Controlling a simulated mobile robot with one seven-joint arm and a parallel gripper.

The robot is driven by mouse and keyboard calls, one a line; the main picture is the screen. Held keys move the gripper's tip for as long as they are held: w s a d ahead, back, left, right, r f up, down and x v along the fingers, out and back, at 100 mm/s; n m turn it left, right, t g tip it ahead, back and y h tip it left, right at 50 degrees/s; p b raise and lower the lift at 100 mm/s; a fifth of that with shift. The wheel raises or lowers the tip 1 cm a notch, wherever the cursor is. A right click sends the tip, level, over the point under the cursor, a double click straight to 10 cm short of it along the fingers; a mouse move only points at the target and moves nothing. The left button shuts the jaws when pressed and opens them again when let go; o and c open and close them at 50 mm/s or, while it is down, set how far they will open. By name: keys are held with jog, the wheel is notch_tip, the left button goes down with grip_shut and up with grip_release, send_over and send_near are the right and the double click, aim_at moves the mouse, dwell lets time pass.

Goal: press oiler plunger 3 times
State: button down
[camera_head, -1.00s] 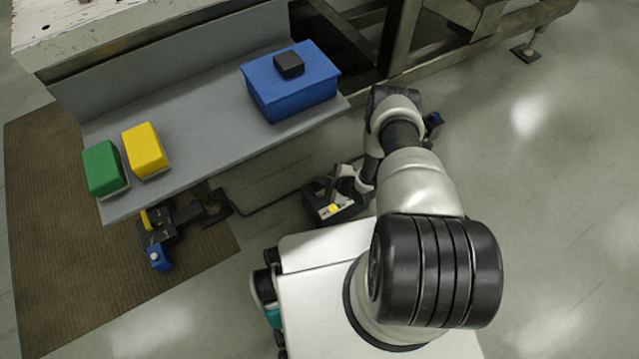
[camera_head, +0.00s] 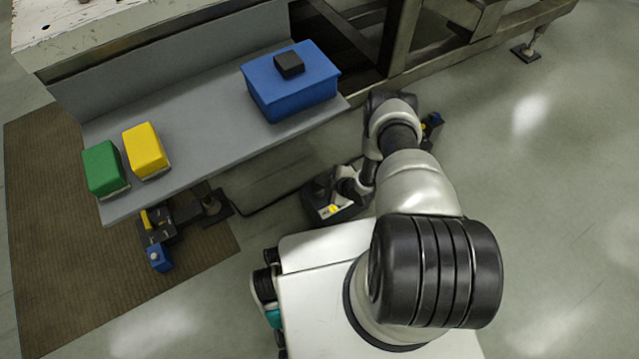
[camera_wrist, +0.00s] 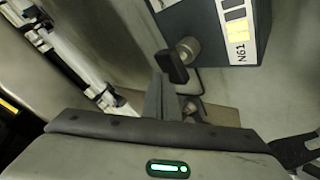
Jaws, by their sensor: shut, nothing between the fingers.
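In the wrist view, a dark grey-blue box (camera_wrist: 213,28) carries a white label with windows, a yellow patch and the marking N61. A black knob (camera_wrist: 171,66) on a metal collar (camera_wrist: 189,48) sticks out of its lower left side; it looks like the oiler plunger. My gripper (camera_wrist: 163,82) is shut and empty. Its fingertips are just below the knob in the picture; I cannot tell whether they touch it. In the head view, my arm reaches down beside the bench, and its wrist end is low near the floor. The plunger cannot be made out there.
A grey shelf (camera_head: 205,125) holds a blue box (camera_head: 290,95) with a black block (camera_head: 289,65) on top, plus yellow (camera_head: 146,148) and green (camera_head: 103,168) blocks. A dark pedal-like unit (camera_head: 158,232) stands on the brown mat (camera_head: 70,270). Open floor lies to the right.

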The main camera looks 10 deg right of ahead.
jog(key=shift+f, duration=1.1)
dwell(0.7)
dwell(0.4)
jog(key=shift+r+p, duration=1.2)
jog(key=shift+r, duration=0.35)
jog(key=shift+r+p, duration=1.9)
jog(key=shift+r, duration=0.6)
